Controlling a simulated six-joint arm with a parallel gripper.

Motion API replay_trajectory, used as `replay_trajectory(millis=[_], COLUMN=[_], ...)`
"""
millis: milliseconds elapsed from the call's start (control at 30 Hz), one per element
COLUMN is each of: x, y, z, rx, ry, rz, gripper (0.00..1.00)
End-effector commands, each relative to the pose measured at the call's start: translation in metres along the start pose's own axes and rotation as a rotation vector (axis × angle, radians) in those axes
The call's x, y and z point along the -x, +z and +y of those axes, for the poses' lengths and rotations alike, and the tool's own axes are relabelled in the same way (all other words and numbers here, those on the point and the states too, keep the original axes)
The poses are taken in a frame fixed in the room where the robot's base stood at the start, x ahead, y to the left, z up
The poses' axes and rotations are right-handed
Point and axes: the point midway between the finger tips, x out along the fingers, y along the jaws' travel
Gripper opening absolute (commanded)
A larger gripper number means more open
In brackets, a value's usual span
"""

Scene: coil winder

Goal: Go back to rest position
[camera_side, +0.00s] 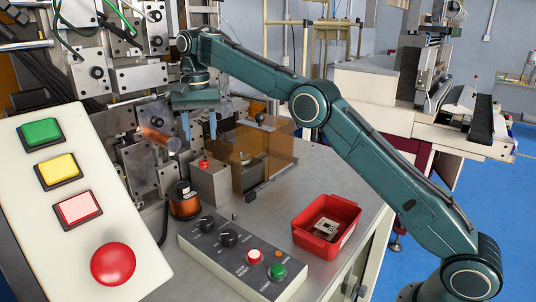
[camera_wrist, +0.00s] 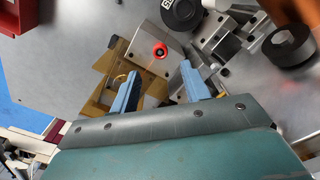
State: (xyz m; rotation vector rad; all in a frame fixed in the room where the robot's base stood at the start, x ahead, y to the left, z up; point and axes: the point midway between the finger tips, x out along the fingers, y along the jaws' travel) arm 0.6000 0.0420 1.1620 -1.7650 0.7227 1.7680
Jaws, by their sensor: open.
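My gripper (camera_side: 199,124) hangs from the end of my teal arm, pointing down above the winder bench. Its two blue fingers are apart with nothing between them. In the wrist view my gripper (camera_wrist: 160,88) also shows open and empty. Beyond the fingertips, in that view, is a grey metal block with a red button (camera_wrist: 160,51). In the side view this red button (camera_side: 204,162) sits on its block below my gripper. A copper coil (camera_side: 157,140) is on the winder spindle, left of the fingers and apart from them.
An amber clear guard (camera_side: 264,158) stands right of my gripper. A copper wire spool (camera_side: 184,200) is on the bench (camera_side: 352,189). A knob box (camera_side: 238,258), a red bin (camera_side: 326,226) with a small part inside and a button panel (camera_side: 95,240) are nearer the camera.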

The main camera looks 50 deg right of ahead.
Motion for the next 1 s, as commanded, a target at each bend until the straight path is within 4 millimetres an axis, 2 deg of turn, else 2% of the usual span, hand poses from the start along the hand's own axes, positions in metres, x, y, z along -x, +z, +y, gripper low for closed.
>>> replay_trajectory(millis=[467,667,1000], x=[0.007,0.027,0.070], y=[0.002,0.010,0.038], z=[0.003,0.016,0.056], rx=[0.012,0.052,0.168], ry=[-0.007,-0.027,-0.075], rz=[0.007,0.025,0.081], gripper=[0.46,0.46,0.46])
